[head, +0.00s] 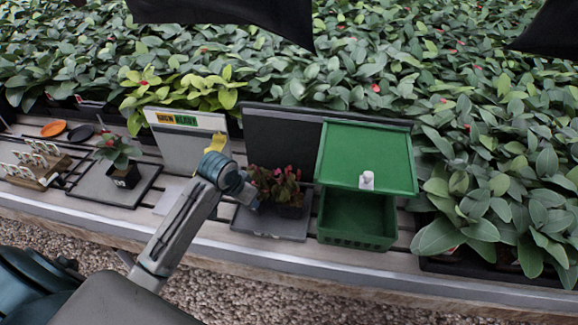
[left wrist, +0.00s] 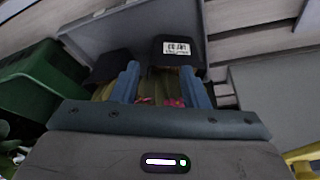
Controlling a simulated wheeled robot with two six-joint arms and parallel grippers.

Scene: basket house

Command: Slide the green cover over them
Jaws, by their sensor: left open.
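The green cover (head: 350,145) with a white knob (head: 367,180) sits at the back of the green basket (head: 357,241), whose front part is open. No plant shows in the visible part of the basket; its back is hidden under the cover. Red-leaved plants in dark pots (head: 290,210) stand on a grey tray left of the basket. My left gripper (head: 243,192) is beside these plants, at their left. In the left wrist view, its two blue fingers (left wrist: 160,90) are apart, with foliage and two black pots (left wrist: 180,50) just beyond them. My right gripper is out of view.
A dark panel (head: 283,137) stands behind the plants and basket. A white sign board (head: 185,140) and a potted plant (head: 124,174) on a grey tray stand farther left. Dense foliage fills the back and right. The slatted bench has a front edge above gravel.

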